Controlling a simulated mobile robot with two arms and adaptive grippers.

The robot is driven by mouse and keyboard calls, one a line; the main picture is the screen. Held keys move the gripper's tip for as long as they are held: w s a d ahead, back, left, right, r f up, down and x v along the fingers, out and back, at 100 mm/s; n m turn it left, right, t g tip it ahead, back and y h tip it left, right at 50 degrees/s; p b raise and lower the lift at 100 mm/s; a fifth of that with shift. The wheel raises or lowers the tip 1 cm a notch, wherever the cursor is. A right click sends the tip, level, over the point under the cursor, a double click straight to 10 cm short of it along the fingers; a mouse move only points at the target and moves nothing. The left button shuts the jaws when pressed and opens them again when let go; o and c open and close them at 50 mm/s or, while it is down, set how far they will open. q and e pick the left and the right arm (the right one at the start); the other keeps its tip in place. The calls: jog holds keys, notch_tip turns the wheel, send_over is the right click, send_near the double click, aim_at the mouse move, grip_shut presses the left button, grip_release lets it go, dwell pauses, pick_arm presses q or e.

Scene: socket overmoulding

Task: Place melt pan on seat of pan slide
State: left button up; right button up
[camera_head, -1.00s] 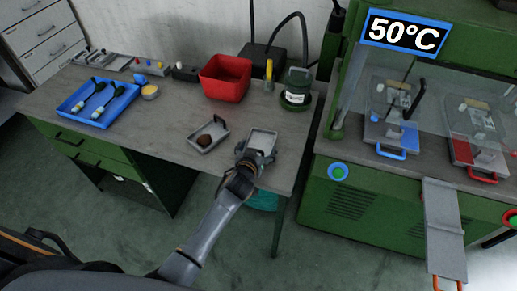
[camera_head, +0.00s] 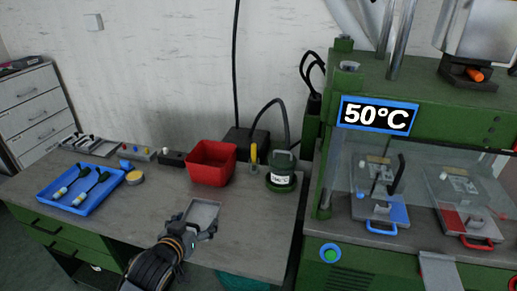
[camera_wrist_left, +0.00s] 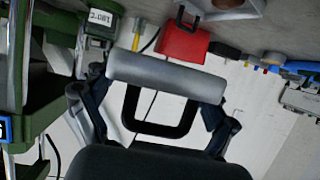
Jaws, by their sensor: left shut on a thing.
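The melt pan (camera_head: 204,213), a shallow grey rectangular tray, is held by my left gripper (camera_head: 188,239), in front of the red bin in the head view. In the left wrist view its grey side (camera_wrist_left: 165,76) and dark handle loop (camera_wrist_left: 150,128) lie between my left gripper's fingers (camera_wrist_left: 155,115), which are shut on it. The pan slide (camera_head: 438,270) is a pale plate at the front of the green press at lower right, cut off by the frame edge. Its seat cannot be made out. My right gripper is not in view.
The red bin (camera_head: 211,164) and green pot (camera_head: 281,173) stand along the bench's back. A blue tray (camera_head: 103,203) is at left. The press (camera_head: 400,70) has moulds with blue (camera_head: 383,229) and red handles (camera_head: 480,244). Another grey tray (camera_wrist_left: 228,10) shows in the wrist view.

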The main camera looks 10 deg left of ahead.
pick_arm(q)
jog(key=s+d+r, duration=0.7)
jog(key=d+r, duration=0.2)
jog(key=shift+s+d+r, duration=0.2)
jog(key=shift+s+r, duration=0.05)
jog(key=shift+s, duration=0.05)
